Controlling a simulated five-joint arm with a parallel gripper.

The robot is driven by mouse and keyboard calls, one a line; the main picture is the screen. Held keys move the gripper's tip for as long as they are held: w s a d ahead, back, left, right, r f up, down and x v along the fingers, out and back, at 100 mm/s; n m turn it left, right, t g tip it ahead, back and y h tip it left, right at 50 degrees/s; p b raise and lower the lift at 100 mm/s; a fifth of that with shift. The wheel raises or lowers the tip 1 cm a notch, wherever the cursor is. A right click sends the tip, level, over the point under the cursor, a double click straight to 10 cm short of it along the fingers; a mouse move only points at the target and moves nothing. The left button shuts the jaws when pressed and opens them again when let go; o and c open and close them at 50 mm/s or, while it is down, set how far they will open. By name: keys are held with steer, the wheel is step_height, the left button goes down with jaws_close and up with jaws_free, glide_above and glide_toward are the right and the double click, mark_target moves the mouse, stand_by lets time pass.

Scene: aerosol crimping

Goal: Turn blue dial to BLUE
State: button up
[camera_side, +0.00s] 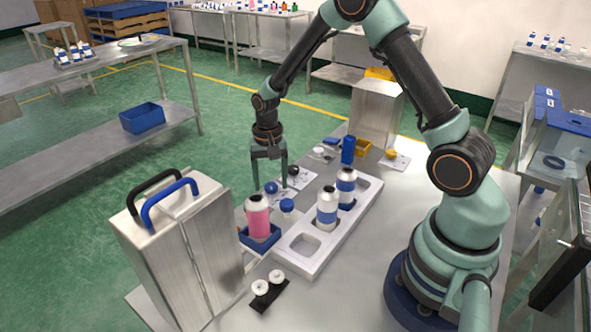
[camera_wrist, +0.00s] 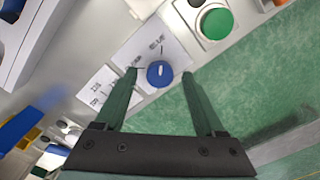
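The blue dial (camera_wrist: 160,73) sits on a white label plate (camera_wrist: 150,45) in the wrist view, with a short pale mark on its top. Small printed words stand around it, too small to read surely. In the side view, the blue dial (camera_side: 271,187) shows low between my fingers. My gripper (camera_side: 270,185) points down over it, fingers apart. In the wrist view, my gripper (camera_wrist: 159,73) has one green finger on each side of the dial, with visible gaps. I cannot tell how far the tips are above the plate.
A green button (camera_wrist: 213,23) is on a white box beside the dial. In the side view, a pink bottle (camera_side: 257,217) in a blue tray, a white tray (camera_side: 305,265) with bottles and a metal case (camera_side: 180,255) stand nearby. A black knob (camera_side: 294,170) is close right.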

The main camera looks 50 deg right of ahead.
mark_target(271, 186)
step_height(271, 186, up, 12)
stand_by(0.6)
steer(key=shift+r, duration=0.1)
steer(key=s+a+r+n+t, duration=0.2)
steer(key=s+r+n, duration=0.2)
steer(key=s, duration=0.3)
steer(key=s+a+r+n+t, duration=0.3)
steer(key=s+r+n, duration=0.2)
steer(key=s+r, duration=0.2)
steer(key=shift+s+a+t, duration=0.25)
steer(key=shift+s+t, duration=0.05)
